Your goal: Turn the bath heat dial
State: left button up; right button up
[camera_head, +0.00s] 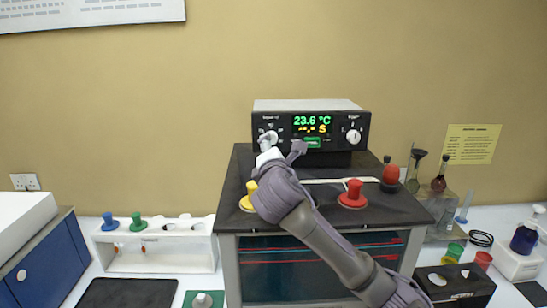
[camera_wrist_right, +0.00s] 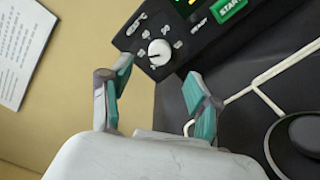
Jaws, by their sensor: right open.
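A black control box (camera_head: 311,128) with a light top stands at the back of the dark-topped bath unit. Its lit display (camera_head: 312,124) reads 23.6 °C in green, with dashes and S in yellow below. A white left dial (camera_head: 271,136) sits left of the display, partly covered by my gripper; a white right dial (camera_head: 353,137) sits on the other side.
Yellow (camera_head: 247,203) and red (camera_head: 352,195) knobbed stoppers stand on the bath's dark top (camera_head: 318,205). Dark flasks and a round red-topped item (camera_head: 391,174) are at the right. A green START button (camera_wrist_right: 229,8) is near the dial.

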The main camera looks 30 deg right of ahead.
jog(key=v, duration=0.4)
jog(key=shift+s+a, duration=0.1)
jog(key=shift+f, duration=0.1)
dwell(0.4)
